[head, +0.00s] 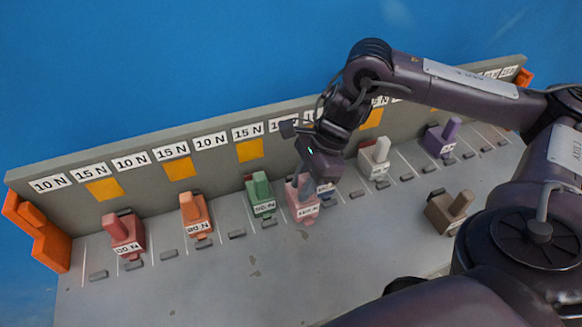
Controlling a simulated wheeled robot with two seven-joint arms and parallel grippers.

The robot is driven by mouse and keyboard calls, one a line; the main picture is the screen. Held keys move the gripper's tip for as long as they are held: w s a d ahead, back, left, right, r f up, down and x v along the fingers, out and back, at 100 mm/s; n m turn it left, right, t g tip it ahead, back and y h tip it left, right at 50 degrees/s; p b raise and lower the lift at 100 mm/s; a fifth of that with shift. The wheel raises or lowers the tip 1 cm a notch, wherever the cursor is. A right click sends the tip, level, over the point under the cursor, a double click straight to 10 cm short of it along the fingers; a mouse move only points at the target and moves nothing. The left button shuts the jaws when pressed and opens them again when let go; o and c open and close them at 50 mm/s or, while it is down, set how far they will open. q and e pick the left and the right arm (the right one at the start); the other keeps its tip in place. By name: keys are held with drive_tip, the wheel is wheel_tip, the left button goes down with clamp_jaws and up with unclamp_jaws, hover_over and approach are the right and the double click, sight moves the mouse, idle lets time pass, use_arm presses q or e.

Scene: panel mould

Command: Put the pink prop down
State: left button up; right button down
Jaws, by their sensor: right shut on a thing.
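The pink prop (302,208), a pale pink block with a label on its front, stands at the middle of the row on the grey panel mould (200,285). My right gripper (304,188) reaches down from above and is shut on the prop's upright top part. The prop looks upright and at floor level of the mould, but I cannot tell whether its base touches. Its top is partly hidden by the gripper. My left gripper is not in view.
Orange (196,215), red (123,238), white (374,160) and purple (441,140) props line the row. A brown prop (447,214) stands nearer. The front middle is clear.

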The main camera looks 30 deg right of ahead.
drive_tip(key=w, duration=0.3)
drive_tip(key=w+d+p, duration=0.1)
drive_tip(key=w, duration=0.2)
drive_tip(key=shift+d+r, duration=0.1)
drive_tip(key=shift+d, duration=0.05)
drive_tip(key=f, duration=0.2)
drive_tip(key=f+p, duration=0.1)
drive_tip(key=shift+w+d+f, duration=0.2)
drive_tip(key=shift+w+f, duration=0.15)
drive_tip(key=shift+w, duration=0.05)
drive_tip(key=shift+f, duration=0.1)
drive_tip(key=c, duration=1.2)
unclamp_jaws()
drive_tip(key=shift+o, duration=0.2)
